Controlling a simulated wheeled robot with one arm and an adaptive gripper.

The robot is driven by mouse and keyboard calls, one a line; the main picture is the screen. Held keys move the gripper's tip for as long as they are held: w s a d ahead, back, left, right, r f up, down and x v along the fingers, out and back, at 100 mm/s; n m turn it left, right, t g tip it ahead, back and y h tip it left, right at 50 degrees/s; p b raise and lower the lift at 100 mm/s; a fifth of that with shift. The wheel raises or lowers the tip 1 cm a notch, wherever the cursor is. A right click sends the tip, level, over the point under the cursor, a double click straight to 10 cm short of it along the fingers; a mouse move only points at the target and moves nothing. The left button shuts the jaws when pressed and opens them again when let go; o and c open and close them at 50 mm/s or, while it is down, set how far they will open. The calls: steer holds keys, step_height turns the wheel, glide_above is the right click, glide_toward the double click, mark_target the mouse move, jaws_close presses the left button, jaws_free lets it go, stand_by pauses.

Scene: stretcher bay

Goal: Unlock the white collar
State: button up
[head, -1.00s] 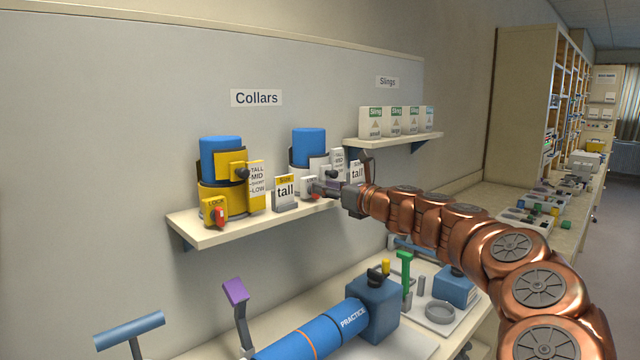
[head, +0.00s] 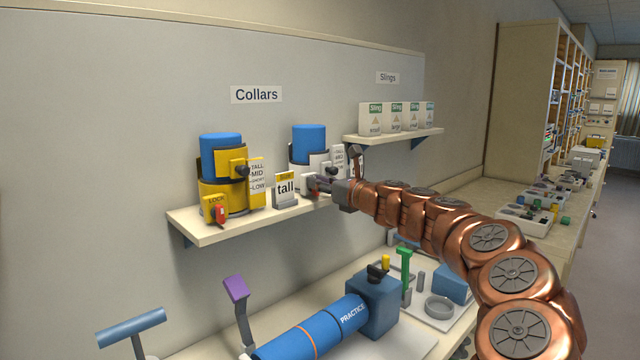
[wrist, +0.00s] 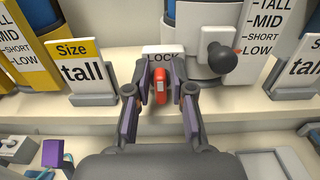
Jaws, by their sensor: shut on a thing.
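The white collar (head: 299,176) stands on the shelf around a blue cylinder, and its lower part shows in the wrist view (wrist: 187,45). On its front is a LOCK label (wrist: 156,53) with a red lock lever (wrist: 160,86) under it, which looks upright. My gripper (wrist: 161,82) has its fingers on both sides of the lever and is shut on it. In the head view my gripper (head: 318,184) hides most of the lever. A black knob (wrist: 219,57) is on the collar's right, beside the TALL–MID–SHORT–LOW scale; its red pointer is near LOW.
A yellow collar (head: 222,195) with its own red lever (head: 220,214) stands to the left. A "Size tall" card (head: 286,188) stands between the collars, close to my gripper. Another card (wrist: 303,68) is at the right. The sling shelf (head: 395,138) is to the upper right.

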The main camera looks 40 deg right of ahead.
steer(key=shift+f+n, duration=0.1)
steer(key=shift+n, duration=0.2)
jaws_close()
steer(key=n+b, duration=0.2)
steer(key=a+n+b, duration=0.1)
steer(key=n+b, duration=0.1)
steer(key=n, duration=0.1)
steer(key=n+b, duration=0.3)
steer(key=shift+s+a+f, duration=0.15)
steer(key=shift+f, duration=0.25)
steer(key=n+b, duration=0.6)
steer(key=shift+a+f, duration=0.2)
steer(key=shift+f, duration=0.2)
steer(key=n+b, duration=0.2)
steer(key=shift+n+b, duration=0.3)
steer(key=shift+b, duration=0.05)
steer(key=shift+n, duration=0.3)
steer(key=shift+s+r+b, duration=0.1)
steer(key=shift+r+b, duration=0.1)
steer(key=shift+b, duration=0.1)
